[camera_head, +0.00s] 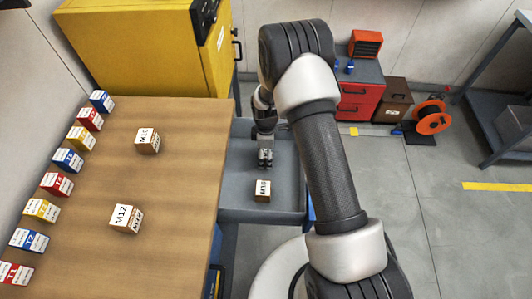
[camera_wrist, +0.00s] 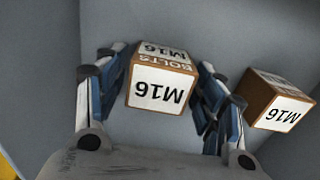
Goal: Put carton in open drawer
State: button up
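The open drawer (camera_head: 287,201) is a grey tray right of the workbench. My gripper (camera_head: 265,163) points down into it. In the wrist view, my gripper (camera_wrist: 163,90) has its blue-padded fingers against both sides of a brown carton (camera_wrist: 160,88) with white M16 and BOLTS labels. The fingers hide this carton's sides, and I cannot make it out in the head view. Another M16 carton (camera_head: 262,191) stands in the drawer just in front of my gripper. It also shows in the wrist view (camera_wrist: 276,101), right of the fingers and apart from the held carton.
An M10 carton (camera_head: 148,141) and an M12 carton (camera_head: 126,218) stand on the wooden workbench (camera_head: 180,190). Several coloured labelled boxes (camera_head: 68,160) line its left edge. A yellow cabinet (camera_head: 150,45) stands behind. Red drawers (camera_head: 358,105) and an orange reel (camera_head: 431,117) are at the back right.

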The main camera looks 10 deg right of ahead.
jog(key=shift+o, duration=0.2)
jog(key=s+r+m+t+p, duration=0.1)
jog(key=s+r+m+p, duration=0.2)
jog(key=r, duration=1.4)
jog(key=s+r+m+t+p, duration=0.1)
jog(key=s+r+m, duration=0.3)
jog(key=r, duration=1.3)
jog(key=s+r+m+t, duration=0.1)
jog(key=s+r+m, duration=0.2)
jog(key=s, duration=0.7)
jog(key=s+r+m+t, duration=0.1)
jog(key=s+r+m, duration=0.3)
jog(key=s, duration=0.7)
notch_tip(320, 180, up, 2)
jog(key=shift+r+t, duration=0.15)
jog(key=shift+t, duration=0.15)
jog(key=shift+d, duration=0.1)
